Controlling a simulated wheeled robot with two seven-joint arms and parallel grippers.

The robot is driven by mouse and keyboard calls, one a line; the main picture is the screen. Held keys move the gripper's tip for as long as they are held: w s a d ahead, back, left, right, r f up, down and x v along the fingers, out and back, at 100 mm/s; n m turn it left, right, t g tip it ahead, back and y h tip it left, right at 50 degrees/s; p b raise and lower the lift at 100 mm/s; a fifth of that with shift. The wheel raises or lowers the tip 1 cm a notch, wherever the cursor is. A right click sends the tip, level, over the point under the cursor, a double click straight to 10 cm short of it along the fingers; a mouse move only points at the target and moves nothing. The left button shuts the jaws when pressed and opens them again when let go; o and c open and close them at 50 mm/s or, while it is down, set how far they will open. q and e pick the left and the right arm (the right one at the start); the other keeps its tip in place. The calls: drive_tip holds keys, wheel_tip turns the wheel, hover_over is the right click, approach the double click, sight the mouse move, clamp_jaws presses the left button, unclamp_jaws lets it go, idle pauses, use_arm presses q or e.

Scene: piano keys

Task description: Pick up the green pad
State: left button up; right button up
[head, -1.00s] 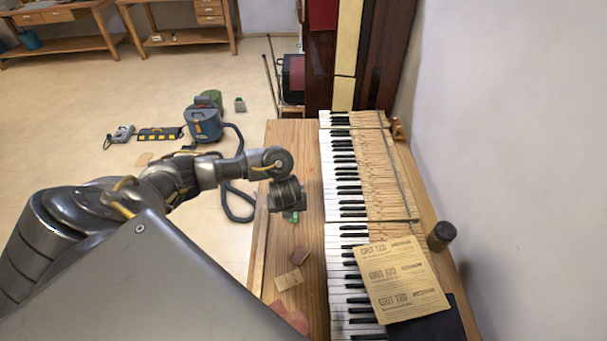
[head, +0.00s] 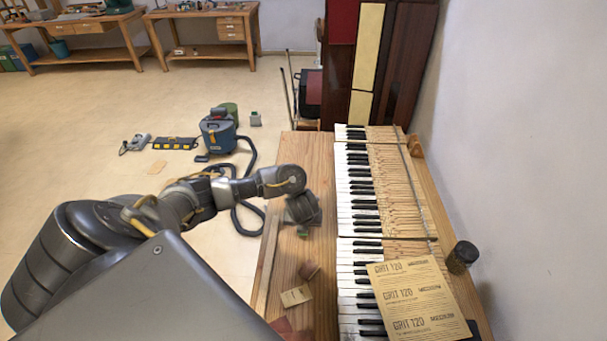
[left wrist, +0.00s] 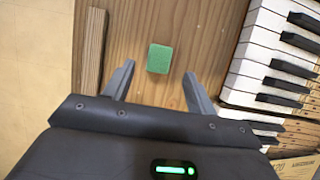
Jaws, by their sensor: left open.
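The green pad (left wrist: 160,58) is a small rounded block lying flat on the wooden bench top in the left wrist view. My left gripper (left wrist: 158,71) is open, with one finger on either side of the pad's near edge in that picture. The fingers look apart from the pad, and nothing is held. In the head view my left gripper (head: 303,208) hangs over the bench, pointing down, and a bit of green pad (head: 303,232) shows just below it. Most of the pad is hidden there. My right gripper is not in view.
Piano keys (head: 366,190) run along the right of the pad. A wooden strip (left wrist: 93,48) lies to its left. Sandpaper sheets (head: 412,300), a dark jar (head: 462,257) and a tan block (head: 296,296) are on the bench. A blue vacuum (head: 218,134) stands on the floor.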

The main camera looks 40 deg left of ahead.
use_arm(q)
drive_tip(key=b+x, duration=0.1)
drive_tip(key=x, duration=0.3)
drive_tip(key=shift+a+f, duration=0.1)
drive_tip(key=shift+f, duration=0.15)
drive_tip(key=shift+r, duration=0.1)
drive_tip(key=shift+c, duration=0.2)
